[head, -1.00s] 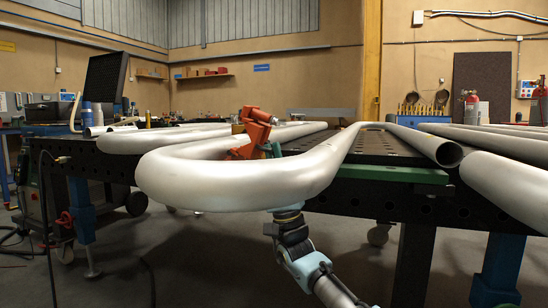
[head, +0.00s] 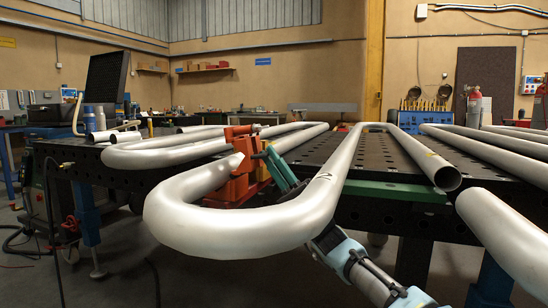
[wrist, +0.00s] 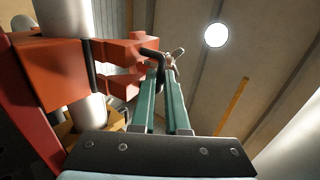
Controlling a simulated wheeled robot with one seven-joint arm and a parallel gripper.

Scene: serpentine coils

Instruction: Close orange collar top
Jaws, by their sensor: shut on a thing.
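The orange collar (head: 236,182) sits around a silver pipe inside the near bend of the coil. My gripper (head: 267,155) has green fingers and reaches up through the bend to the collar's right side. In the wrist view the fingertips (wrist: 165,66) are closed on a thin black handle (wrist: 161,68) beside the collar's lugs. I cannot tell whether the collar's top meets its lower part all round.
The silver pipe bend (head: 240,235) curves in front of the collar and close to my arm. More pipes (head: 505,235) lie to the right. The dark perforated table (head: 390,155) lies behind. Open floor shows at the lower left.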

